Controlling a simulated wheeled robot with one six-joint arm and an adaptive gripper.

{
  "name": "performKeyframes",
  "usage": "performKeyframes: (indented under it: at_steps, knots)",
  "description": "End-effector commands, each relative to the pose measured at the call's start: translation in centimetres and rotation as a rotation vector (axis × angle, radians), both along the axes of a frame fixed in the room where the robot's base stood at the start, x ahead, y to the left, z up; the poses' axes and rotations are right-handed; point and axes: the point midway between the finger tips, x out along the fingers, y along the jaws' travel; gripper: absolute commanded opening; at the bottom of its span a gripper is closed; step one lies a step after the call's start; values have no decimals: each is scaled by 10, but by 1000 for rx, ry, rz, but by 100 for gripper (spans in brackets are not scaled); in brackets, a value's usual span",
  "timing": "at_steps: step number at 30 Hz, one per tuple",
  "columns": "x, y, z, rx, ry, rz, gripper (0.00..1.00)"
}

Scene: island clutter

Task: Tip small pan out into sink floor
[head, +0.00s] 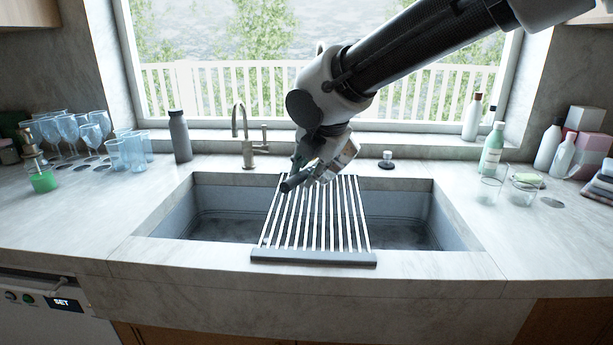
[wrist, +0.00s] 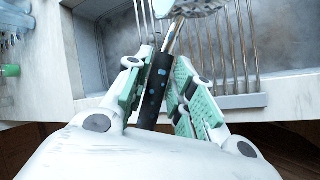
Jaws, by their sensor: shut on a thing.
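My gripper (head: 313,172) is over the middle of the sink, above the drying rack. In the wrist view its green-padded fingers (wrist: 163,62) are closed around the black handle of the small pan (wrist: 156,85). The pan's speckled grey body lies beyond the fingertips, cut off by the top edge of that view. In the head view the dark handle end points to the lower left; the pan body is mostly hidden, and its contents cannot be made out. The grey sink floor (head: 228,226) shows on both sides of the rack.
A slatted drying rack (head: 313,257) spans the sink's middle. A tap (head: 246,140) and dark bottle (head: 180,136) stand behind it on the left. Several glasses (head: 70,128) fill the left counter; bottles (head: 492,147) and glasses (head: 489,190) stand right. The front counter is clear.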

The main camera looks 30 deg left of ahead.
Motion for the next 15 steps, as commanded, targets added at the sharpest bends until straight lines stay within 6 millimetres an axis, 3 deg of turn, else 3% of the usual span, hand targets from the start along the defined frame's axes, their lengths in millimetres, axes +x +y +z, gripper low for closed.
performKeyframes:
  at_steps: [15]
  knots:
    - [0,7,3,-48,-14,2,0]
